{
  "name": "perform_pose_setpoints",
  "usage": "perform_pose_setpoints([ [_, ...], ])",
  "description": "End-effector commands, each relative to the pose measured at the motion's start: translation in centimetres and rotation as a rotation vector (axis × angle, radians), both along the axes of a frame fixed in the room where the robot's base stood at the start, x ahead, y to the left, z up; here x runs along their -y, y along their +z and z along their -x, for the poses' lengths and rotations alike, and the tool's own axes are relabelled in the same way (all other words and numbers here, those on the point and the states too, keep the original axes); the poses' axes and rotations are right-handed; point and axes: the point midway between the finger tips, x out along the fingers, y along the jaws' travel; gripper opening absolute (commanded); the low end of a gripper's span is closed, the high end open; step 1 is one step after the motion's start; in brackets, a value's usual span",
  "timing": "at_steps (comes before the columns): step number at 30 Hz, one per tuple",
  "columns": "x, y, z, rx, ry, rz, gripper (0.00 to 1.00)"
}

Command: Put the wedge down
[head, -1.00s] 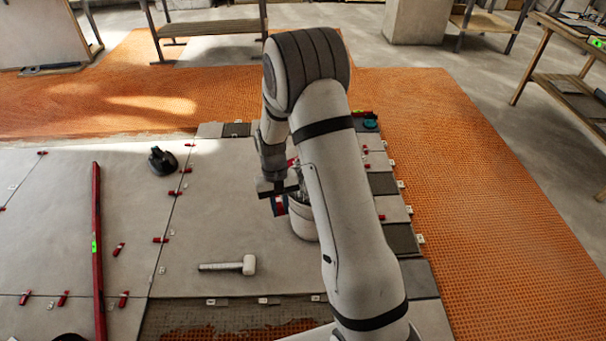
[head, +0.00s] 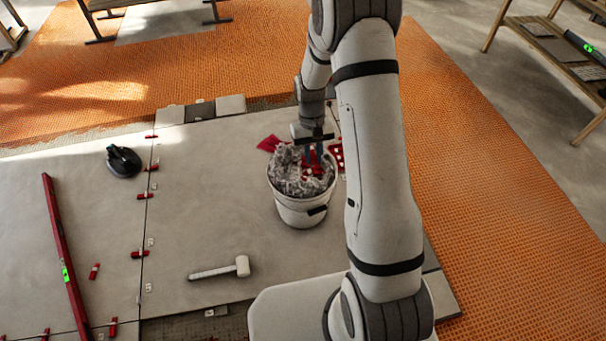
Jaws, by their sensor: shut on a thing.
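My gripper (head: 313,160) points down over the white bucket (head: 300,212), its fingers at the bucket's mouth. It is shut on a small red wedge (head: 311,172), which shows only in part between and below the fingers. The bucket stands upright on the large grey tile and holds a crumpled grey mass (head: 290,178). I cannot tell whether the wedge touches this mass.
A red item (head: 268,143) lies behind the bucket, and a red piece with white spots (head: 337,155) shows at its right. A white mallet (head: 222,268), a black suction cup (head: 123,161) and a long red level (head: 59,250) lie on the tiles. Bare tile lies left of the bucket.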

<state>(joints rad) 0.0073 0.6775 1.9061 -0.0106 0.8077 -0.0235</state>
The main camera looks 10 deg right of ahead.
Motion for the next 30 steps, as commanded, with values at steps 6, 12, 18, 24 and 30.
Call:
perform_pose_setpoints([
  [6,0.5,-0.2,-0.1,0.000,-0.008,0.000,0.00],
  [12,0.8,-4.0,-2.0,0.002,0.040,-0.003,0.00],
  [18,1.1,-10.8,-6.2,0.006,0.158,-0.008,0.00],
  [24,1.4,-17.2,-10.3,0.008,0.283,-0.010,0.00],
  [30,1.7,-23.7,-14.0,0.006,0.407,-0.007,0.00],
])
